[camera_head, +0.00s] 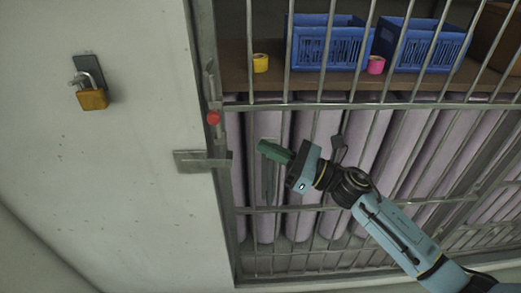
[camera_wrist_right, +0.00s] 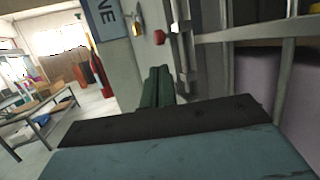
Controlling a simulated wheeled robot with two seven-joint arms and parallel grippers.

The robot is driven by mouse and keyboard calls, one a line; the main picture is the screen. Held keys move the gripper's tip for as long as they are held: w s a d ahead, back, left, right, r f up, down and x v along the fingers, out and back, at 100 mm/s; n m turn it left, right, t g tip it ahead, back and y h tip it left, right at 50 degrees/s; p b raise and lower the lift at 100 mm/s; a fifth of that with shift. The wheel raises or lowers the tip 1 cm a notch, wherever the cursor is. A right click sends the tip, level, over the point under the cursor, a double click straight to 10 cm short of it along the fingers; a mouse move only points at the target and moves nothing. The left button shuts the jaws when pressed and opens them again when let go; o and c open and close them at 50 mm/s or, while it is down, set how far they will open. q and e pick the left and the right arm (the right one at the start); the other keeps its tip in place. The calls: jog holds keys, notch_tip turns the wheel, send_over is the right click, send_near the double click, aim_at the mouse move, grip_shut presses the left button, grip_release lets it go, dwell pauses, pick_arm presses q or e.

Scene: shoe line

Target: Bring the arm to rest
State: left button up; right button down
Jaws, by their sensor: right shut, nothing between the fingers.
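My right arm comes in from the lower right in the head view. Its gripper (camera_head: 274,152) has green fingers, shut together with nothing between them. The fingers point left toward the cage's latch plate (camera_head: 203,161), with a gap between them in the picture. In the right wrist view the green fingers (camera_wrist_right: 157,88) lie side by side, pointing away from the camera. My left gripper is not in view.
A barred metal cage (camera_head: 283,210) stands behind my arm, with blue crates (camera_head: 327,42) and tape rolls (camera_head: 260,63) on a shelf inside. A red knob (camera_head: 213,118) sits on the frame. A brass padlock (camera_head: 92,98) hangs on the wall. A table (camera_wrist_right: 40,120) stands farther left in the wrist view.

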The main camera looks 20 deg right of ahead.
jog(key=shift+s+d, duration=0.1)
jog(key=shift+d, duration=0.05)
dwell(0.4)
